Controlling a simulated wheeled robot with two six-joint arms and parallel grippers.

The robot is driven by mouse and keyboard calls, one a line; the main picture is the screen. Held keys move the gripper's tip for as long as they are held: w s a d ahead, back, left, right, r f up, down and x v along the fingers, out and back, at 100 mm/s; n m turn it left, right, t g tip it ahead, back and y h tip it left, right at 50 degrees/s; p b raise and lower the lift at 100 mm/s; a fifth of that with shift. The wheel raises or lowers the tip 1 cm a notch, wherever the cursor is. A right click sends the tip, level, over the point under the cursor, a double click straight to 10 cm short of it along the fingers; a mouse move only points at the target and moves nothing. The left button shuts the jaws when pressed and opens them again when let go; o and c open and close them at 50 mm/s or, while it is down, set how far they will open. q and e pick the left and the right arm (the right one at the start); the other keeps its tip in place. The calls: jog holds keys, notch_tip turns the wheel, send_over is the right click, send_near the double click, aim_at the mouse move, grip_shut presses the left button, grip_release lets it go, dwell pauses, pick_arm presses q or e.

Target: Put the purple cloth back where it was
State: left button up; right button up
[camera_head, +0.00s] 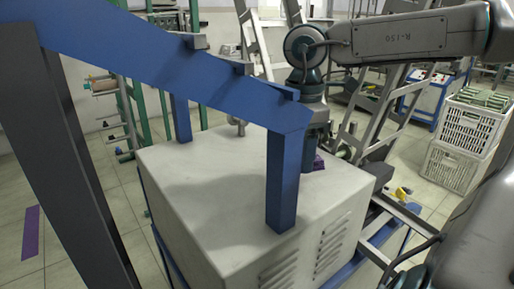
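My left gripper is not in view.
A blue sloping frame (160,65) with posts crosses above the housing and blocks part of the view. White crates (464,140) are stacked at the right. Ladder-like metal racks stand behind. A flat purple strip (31,232) lies on the tiled floor at the left.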

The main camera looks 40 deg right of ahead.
jog(key=w, duration=0.2)
jog(key=shift+w+a+p, duration=0.1)
jog(key=shift+w+p, duration=0.2)
jog(key=shift+p, duration=0.1)
jog(key=p, duration=0.2)
send_over(257, 168)
jog(key=shift+f, duration=0.45)
notch_tip(257, 168, down, 3)
jog(key=shift+f+p, duration=0.2)
jog(key=shift+p, duration=0.1)
jog(key=shift+w+f, duration=0.1)
jog(key=shift+f, duration=0.1)
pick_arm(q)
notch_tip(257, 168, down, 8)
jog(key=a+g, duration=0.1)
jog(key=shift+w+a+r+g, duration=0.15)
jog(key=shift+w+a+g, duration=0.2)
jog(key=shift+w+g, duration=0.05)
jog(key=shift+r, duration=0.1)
pick_arm(e)
jog(key=shift+r, duration=0.1)
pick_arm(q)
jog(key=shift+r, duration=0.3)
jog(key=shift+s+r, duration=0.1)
